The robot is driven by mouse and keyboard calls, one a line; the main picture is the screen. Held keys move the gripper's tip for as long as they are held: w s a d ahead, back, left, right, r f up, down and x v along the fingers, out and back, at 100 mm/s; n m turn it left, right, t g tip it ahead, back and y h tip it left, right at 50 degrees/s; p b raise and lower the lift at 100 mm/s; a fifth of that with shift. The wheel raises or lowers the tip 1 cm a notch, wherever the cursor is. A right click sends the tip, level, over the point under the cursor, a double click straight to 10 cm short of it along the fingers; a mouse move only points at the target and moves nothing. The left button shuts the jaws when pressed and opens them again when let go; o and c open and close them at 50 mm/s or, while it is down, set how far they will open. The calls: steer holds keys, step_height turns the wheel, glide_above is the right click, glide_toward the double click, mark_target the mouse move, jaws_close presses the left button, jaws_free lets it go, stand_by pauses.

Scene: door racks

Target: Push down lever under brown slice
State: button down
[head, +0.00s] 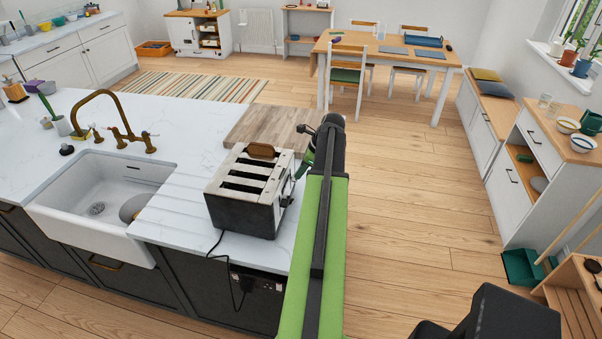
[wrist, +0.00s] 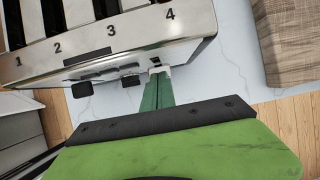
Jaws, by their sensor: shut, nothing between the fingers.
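A worn metal toaster (head: 248,190) stands on the white counter near its right edge. A brown slice (head: 262,151) sticks up from its farthest slot. In the wrist view, the toaster (wrist: 120,38) has its slots numbered 1 to 4, and the slice is out of view. Dark knobs (wrist: 82,90) stick out from the toaster's lever side. My gripper (wrist: 158,74) is shut and empty, its tip close against that side below number 4. I cannot tell if it touches a lever. In the head view my gripper (head: 301,170) is partly hidden by my arm.
A wooden board (head: 262,126) lies on the counter behind the toaster. A sink (head: 95,195) with a brass tap (head: 112,118) is to the left. A black cord (head: 222,256) hangs over the counter front. Wooden floor (head: 420,220) is open to the right.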

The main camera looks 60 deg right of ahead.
steer(key=s, duration=0.1)
steer(key=s+f+b, duration=0.1)
steer(key=s+d, duration=0.1)
steer(key=s, duration=0.1)
steer(key=shift+d+f, duration=0.1)
steer(key=shift+f, duration=0.25)
stand_by(0.5)
steer(key=shift+w, duration=0.1)
